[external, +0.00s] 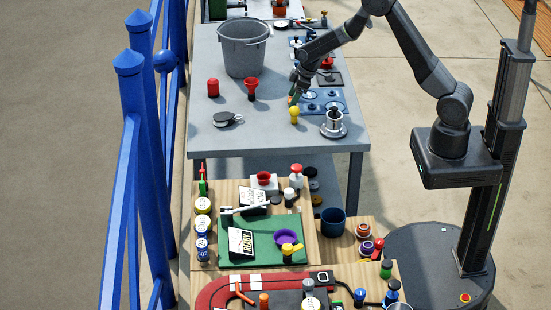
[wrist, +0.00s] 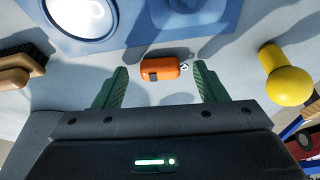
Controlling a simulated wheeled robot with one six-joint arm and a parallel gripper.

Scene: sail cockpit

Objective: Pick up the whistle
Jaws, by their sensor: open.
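The whistle (wrist: 161,68) looks like a small orange piece with a dark patch on its left part and a small metal ring at its right end. In the wrist view it lies on the grey table ahead of my gripper (wrist: 160,85), in line with the gap between the two green fingers. The fingers are open and apart, with nothing between them that I can see touching. In the external view my gripper (external: 293,95) is low over the table, and a bit of orange shows at its tips.
A yellow knobbed piece (wrist: 287,75) stands to the right in the wrist view. A wooden-handled brush (wrist: 22,67) lies to the left. A blue tray (wrist: 170,18) with round parts is just beyond the whistle. A grey bucket (external: 243,50) stands farther back on the table.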

